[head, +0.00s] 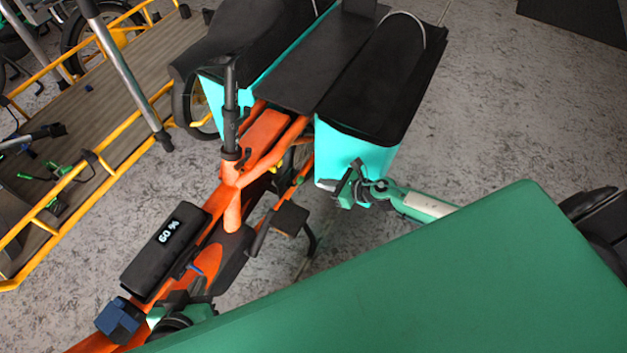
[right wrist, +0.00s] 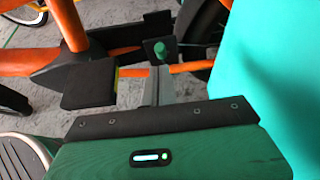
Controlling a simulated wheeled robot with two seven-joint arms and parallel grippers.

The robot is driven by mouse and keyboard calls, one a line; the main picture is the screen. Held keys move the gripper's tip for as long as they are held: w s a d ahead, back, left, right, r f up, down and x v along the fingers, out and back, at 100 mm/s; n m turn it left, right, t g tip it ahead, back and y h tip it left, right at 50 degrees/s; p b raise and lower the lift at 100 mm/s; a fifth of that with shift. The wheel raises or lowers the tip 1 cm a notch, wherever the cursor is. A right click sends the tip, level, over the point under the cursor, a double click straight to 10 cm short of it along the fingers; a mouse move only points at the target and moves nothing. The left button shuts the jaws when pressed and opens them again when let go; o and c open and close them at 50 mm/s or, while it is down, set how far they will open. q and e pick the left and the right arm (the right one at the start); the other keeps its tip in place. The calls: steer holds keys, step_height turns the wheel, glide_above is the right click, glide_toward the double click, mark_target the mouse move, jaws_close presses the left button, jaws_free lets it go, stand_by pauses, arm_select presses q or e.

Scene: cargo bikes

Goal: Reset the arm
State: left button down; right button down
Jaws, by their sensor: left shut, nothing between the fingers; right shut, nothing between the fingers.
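In the head view my right gripper (head: 347,188) is shut and empty. It is close to the lower front corner of the turquoise cargo bag (head: 360,150) on the orange bike (head: 265,140); I cannot tell whether they touch. In the right wrist view its narrow grey fingers (right wrist: 158,86) are together, with the bike's dark pedal (right wrist: 90,87) to their left. My left gripper (head: 168,305) is at the bottom left of the head view, partly hidden by my green body. It is shut and empty, below the bike's black battery (head: 165,252), which reads 60 %.
A second bike with a long wooden deck (head: 75,125) and yellow rails stands at the left. The turquoise bag fills the right of the right wrist view. The grey floor (head: 510,110) is clear at the right of the head view.

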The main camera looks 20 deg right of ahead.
steer(key=f+v, duration=0.1)
steer(key=v, duration=0.7)
steer(key=shift+s, duration=0.15)
steer(key=shift+d, duration=0.15)
